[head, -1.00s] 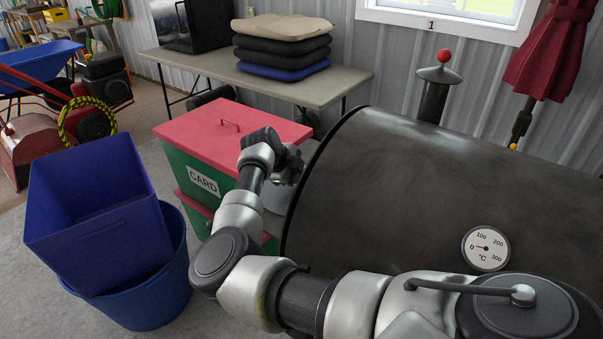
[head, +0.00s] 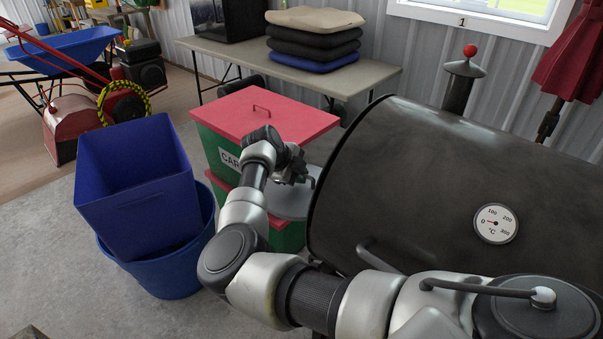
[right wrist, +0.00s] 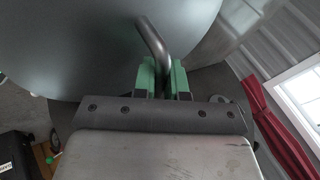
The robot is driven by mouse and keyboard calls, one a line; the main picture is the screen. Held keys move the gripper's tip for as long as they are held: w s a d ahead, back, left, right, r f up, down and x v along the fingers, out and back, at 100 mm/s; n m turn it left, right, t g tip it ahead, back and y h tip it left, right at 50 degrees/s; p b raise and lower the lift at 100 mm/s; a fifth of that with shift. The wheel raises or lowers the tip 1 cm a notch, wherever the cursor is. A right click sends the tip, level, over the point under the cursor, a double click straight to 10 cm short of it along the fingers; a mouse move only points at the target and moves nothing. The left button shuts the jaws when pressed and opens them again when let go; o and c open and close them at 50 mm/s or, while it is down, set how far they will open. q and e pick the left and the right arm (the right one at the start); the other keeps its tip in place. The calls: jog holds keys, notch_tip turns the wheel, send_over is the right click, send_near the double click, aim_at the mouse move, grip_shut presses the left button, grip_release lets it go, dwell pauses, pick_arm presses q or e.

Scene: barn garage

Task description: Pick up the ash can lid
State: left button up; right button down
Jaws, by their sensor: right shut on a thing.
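The ash can lid (head: 292,205) is a round grey metal disc. In the head view it shows partly behind my right arm, between the red-lidded bin and the black barrel grill. My right gripper (head: 302,178) is over the lid, shut on its handle. In the right wrist view the lid (right wrist: 75,50) fills the upper left. Its bent bar handle (right wrist: 153,38) runs down between the green-padded fingers of the right gripper (right wrist: 162,75). I cannot tell whether the lid rests on anything. The ash can is not clearly seen. My left gripper is not in view.
The black barrel grill (head: 420,170) stands close to the right of the gripper. The green and red card bin (head: 225,165) is just behind and left. Blue bins (head: 140,215) stand at left. A table (head: 215,48) with cushions (head: 315,40) is at the back.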

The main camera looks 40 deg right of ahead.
jog(key=shift+a, duration=0.15)
jog(key=c, duration=1.1)
grip_release()
jog(key=shift+f, duration=0.1)
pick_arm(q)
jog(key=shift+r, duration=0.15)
